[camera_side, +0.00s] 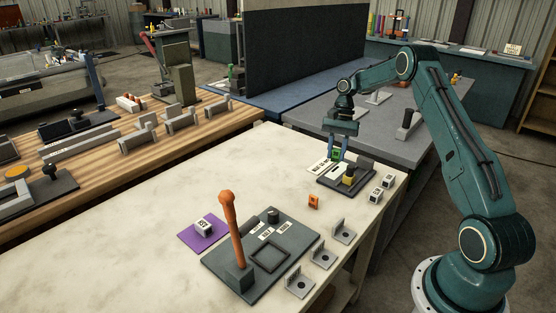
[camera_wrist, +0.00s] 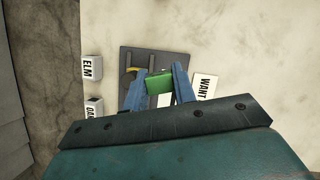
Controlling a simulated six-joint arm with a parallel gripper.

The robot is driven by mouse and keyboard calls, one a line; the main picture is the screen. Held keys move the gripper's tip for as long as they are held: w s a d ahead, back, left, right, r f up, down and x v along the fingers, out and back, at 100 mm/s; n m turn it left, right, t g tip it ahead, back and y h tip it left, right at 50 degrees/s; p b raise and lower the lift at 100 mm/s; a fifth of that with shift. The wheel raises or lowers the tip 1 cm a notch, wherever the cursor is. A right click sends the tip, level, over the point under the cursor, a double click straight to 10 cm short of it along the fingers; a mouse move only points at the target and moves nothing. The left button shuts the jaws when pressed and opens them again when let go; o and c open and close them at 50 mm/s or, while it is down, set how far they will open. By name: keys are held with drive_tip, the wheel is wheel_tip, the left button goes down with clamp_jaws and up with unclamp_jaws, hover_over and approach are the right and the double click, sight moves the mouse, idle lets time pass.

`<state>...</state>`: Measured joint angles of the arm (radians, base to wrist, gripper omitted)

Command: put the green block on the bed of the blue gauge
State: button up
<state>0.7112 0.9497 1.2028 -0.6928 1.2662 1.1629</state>
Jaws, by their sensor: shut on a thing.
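My gripper (camera_side: 337,156) points down at the far right part of the pale table, its blue fingers shut on the green block (camera_side: 336,153). In the wrist view the green block (camera_wrist: 159,83) sits between the two fingertips (camera_wrist: 158,88), slightly tilted. It is over or beside a dark plate (camera_side: 330,181) that bears a black post and a yellow part; the plate also shows in the wrist view (camera_wrist: 139,56). I cannot tell whether the block touches the plate. No gauge clearly blue shows; this plate fixture looks dark grey.
A white card marked WANT (camera_wrist: 206,86) lies beside the plate. White lettered cubes (camera_side: 388,181) stand right of it. The table's left part is clear.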

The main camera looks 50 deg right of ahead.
sight(357, 174)
drive_tip(key=s+d+m+t, duration=0.1)
drive_tip(key=s+d+m, duration=0.2)
drive_tip(key=d, duration=0.6)
drive_tip(key=shift+s+d+r+m, duration=0.3)
drive_tip(key=shift+s+r+m, duration=0.15)
drive_tip(key=shift+s, duration=0.55)
drive_tip(key=shift+f, duration=0.1)
drive_tip(key=shift+f, duration=3.9)
drive_tip(key=o, duration=0.9)
drive_tip(key=shift+f, duration=0.1)
drive_tip(key=shift+o, duration=0.2)
drive_tip(key=shift+v, duration=2.85)
